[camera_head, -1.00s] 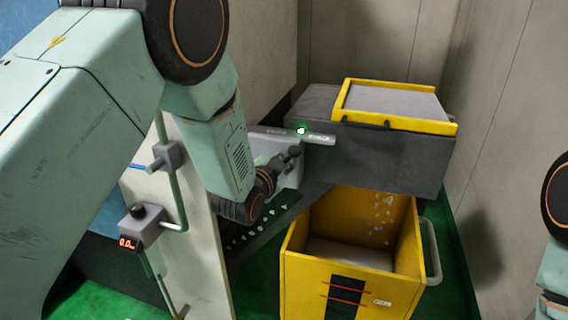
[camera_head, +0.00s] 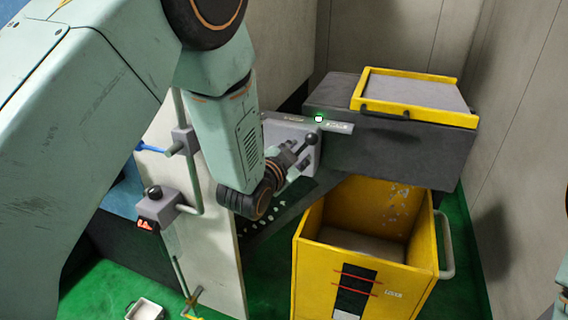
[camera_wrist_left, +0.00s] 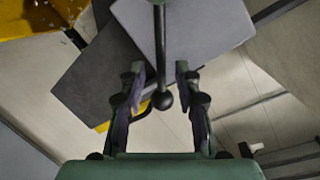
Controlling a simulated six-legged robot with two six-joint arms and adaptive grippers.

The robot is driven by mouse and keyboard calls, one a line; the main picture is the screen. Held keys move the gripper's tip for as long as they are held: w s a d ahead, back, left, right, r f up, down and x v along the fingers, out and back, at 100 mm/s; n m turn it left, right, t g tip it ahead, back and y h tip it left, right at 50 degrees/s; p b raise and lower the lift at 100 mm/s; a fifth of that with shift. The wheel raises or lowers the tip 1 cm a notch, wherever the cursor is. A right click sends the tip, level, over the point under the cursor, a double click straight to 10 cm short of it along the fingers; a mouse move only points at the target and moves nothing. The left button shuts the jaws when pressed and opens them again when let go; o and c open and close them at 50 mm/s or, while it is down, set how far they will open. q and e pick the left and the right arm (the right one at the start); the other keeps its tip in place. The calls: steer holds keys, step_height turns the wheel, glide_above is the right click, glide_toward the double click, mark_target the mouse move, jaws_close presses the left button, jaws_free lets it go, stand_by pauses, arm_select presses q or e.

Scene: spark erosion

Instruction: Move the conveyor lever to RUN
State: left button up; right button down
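The conveyor lever (camera_head: 311,139) has a black ball knob on a dark rod and stands at a grey control box (camera_head: 290,130). In the left wrist view the rod of the lever (camera_wrist_left: 160,50) comes down from the top, and its knob sits between my finger lines. My left gripper (camera_head: 292,164) is close to the knob; in the wrist view the left gripper (camera_wrist_left: 160,98) has its fingers apart on both sides of it. I see no finger touching the knob; the depth gap is unclear. A label plate is beside a lit green lamp (camera_head: 318,119). My right gripper is out of view.
A yellow bin (camera_head: 310,262) with a side handle stands below a dark housing (camera_head: 400,150) topped by a yellow-rimmed tray (camera_head: 463,119). A pale panel (camera_head: 215,250) with a small display box (camera_head: 158,207) stands left of the lever. A small white container (camera_head: 145,309) is on the green floor.

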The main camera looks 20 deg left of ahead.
arm_select(q)
steer(key=v, duration=0.9)
steer(key=shift+w+f, duration=0.1)
steer(key=shift+w, duration=0.05)
steer(key=s+a+f+n+g+y+b, duration=0.1)
steer(key=s+f+n+g+b, duration=0.15)
steer(key=s+f, duration=0.4)
steer(key=s+a+f+n+g+b, duration=0.1)
steer(key=s+f+n+g, duration=0.15)
steer(key=f, duration=0.75)
steer(key=s+a+f+n+g+y+b, duration=0.1)
steer(key=s+a+f+n+g, duration=0.15)
steer(key=s+f, duration=0.4)
steer(key=s+f+n+g+b, duration=0.1)
steer(key=s+f+g+b, duration=0.6)
steer(key=s+f, duration=1.2)
steer(key=shift+s+f+g, duration=0.25)
steer(key=shift+s+g, duration=0.1)
steer(key=shift+s, duration=0.5)
steer(key=shift+a+n, duration=0.1)
steer(key=shift+n, duration=0.15)
